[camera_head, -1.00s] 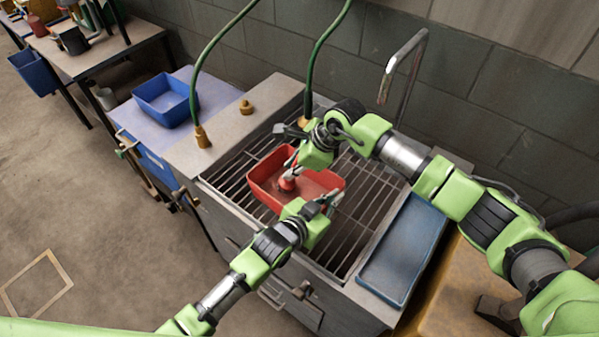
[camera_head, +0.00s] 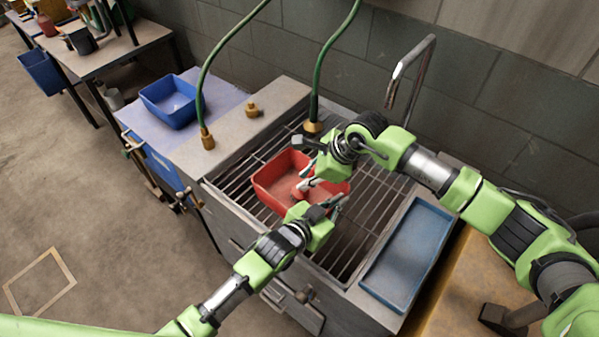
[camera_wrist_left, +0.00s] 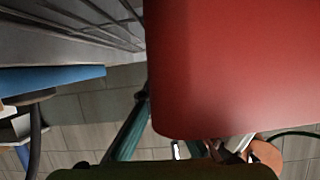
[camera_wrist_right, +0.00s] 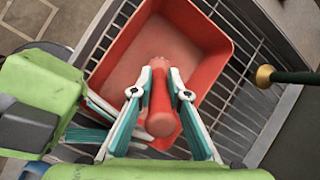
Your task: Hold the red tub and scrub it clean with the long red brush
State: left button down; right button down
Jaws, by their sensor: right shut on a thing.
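The red tub (camera_head: 268,190) rests on the slatted metal rack of the sink; its interior also shows in the right wrist view (camera_wrist_right: 205,35). My right gripper (camera_head: 308,176) is over the tub, shut on the red brush (camera_wrist_right: 160,100). The brush's rounded red end points toward the camera in the right wrist view, and its other end reaches down into the tub. My left gripper (camera_head: 338,203) is at the tub's near right edge. The tub's red wall fills much of the left wrist view (camera_wrist_left: 230,65). Whether the left fingers pinch the wall is hidden.
A blue tray (camera_head: 408,255) lies on the sink's right side. A blue bin (camera_head: 170,100) stands on the counter to the left. Green hoses (camera_head: 203,90) with brass ends and a metal faucet (camera_head: 408,75) rise at the back. Bare rack shows around the tub.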

jog(key=v, duration=0.9)
jog(key=shift+s+a, duration=0.3)
jog(key=shift+a, duration=0.05)
dwell(0.5)
pick_arm(q)
jog(key=c, duration=2.2)
grip_release()
